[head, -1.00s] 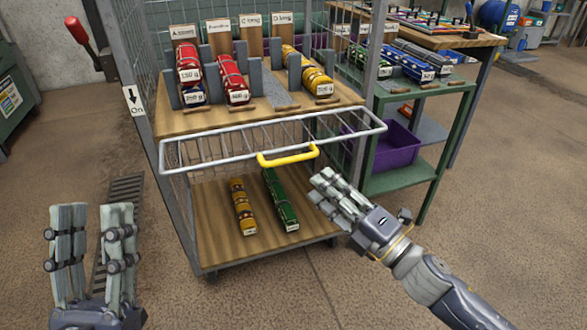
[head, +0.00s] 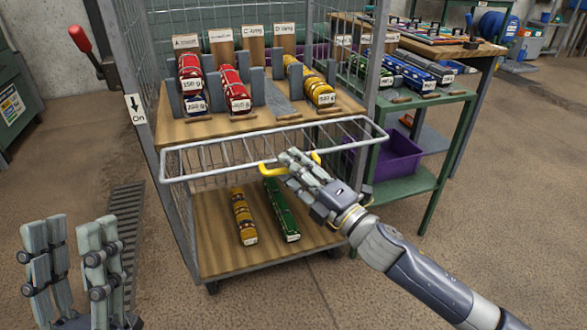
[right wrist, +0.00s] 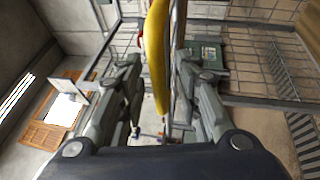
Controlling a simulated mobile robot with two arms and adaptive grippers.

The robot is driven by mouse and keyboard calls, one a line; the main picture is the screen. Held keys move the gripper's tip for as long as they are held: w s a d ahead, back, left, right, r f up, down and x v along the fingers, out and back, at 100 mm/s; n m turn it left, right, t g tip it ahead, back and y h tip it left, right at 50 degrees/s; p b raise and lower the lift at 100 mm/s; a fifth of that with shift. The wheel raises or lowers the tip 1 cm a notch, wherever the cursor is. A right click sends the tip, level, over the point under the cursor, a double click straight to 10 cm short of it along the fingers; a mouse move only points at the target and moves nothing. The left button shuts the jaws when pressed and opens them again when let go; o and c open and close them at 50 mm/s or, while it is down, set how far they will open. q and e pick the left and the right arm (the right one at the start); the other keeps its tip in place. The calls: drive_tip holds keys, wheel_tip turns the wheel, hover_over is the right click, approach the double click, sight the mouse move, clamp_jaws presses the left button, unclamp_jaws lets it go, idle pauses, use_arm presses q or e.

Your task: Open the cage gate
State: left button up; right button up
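The cage gate (head: 217,170) is a pale wire panel across the front of the wire cage trolley, between its upper shelf and lower deck. It sticks out toward me from the cage, and a yellow handle (head: 270,170) sits at its front rail. My right gripper (head: 288,162) is at the handle and covers part of it. In the right wrist view the yellow handle (right wrist: 158,65) lies between the spread fingers, with gaps on both sides. My left gripper (head: 68,235) is open and empty at the lower left, away from the cage.
The upper shelf (head: 215,128) holds red and yellow rolls in grey holders. A yellow roll (head: 243,216) and a green roll (head: 281,210) lie on the lower deck. A green table (head: 440,100) and a purple bin (head: 395,158) stand to the right. The floor in front is clear.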

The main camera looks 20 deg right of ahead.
drive_tip(key=shift+w, duration=0.1)
drive_tip(key=c, duration=0.7)
clamp_jaws()
drive_tip(key=shift+r, duration=0.1)
